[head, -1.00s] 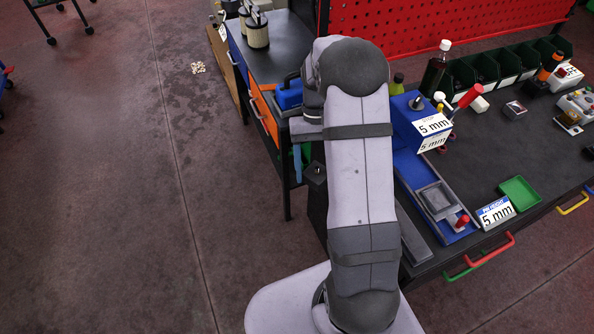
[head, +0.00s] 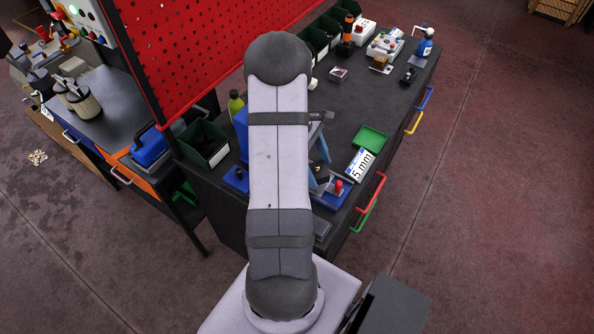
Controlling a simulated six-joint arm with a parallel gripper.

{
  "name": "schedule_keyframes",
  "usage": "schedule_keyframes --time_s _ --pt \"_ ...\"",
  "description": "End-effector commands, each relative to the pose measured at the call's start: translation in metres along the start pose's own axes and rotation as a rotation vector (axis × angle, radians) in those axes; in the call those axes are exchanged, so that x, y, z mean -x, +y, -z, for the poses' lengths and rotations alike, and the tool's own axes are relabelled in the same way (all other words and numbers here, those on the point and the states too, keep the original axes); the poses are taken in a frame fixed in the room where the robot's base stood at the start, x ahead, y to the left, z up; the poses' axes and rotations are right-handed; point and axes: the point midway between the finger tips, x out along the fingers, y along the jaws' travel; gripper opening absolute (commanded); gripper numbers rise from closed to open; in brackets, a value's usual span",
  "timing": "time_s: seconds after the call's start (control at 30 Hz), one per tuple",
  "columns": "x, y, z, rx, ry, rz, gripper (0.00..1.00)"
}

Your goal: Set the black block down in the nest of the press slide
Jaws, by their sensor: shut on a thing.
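My gripper (head: 320,169) is at the right of my arm, over the near end of the blue press slide (head: 331,201), with its blue fingers pointing down. It is shut on the black block (head: 321,175), which shows only as a small dark patch at the fingertips. The fingers and my arm hide most of the slide's nest. I cannot tell whether the block touches the nest or hangs above it. The blue press (head: 241,130) is mostly hidden behind my arm. A red knob (head: 338,186) stands on the slide just right of the gripper.
A white "5 mm" sign (head: 361,165) and a green tray (head: 369,142) stand close right of the slide. A green bin (head: 205,145) and a yellow-green bottle (head: 236,102) are left of my arm. The dark bench top (head: 345,110) has free room behind the tray.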

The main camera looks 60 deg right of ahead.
Motion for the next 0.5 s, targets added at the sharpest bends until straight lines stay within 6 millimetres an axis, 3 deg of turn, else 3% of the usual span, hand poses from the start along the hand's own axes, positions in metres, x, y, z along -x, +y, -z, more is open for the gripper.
schedule_keyframes --time_s 0.2,0.5 --pt "0.001 0.026 0.016 0.4 -0.003 -0.163 0.34" --pt "0.003 0.035 0.026 0.624 -0.004 -0.253 0.34"
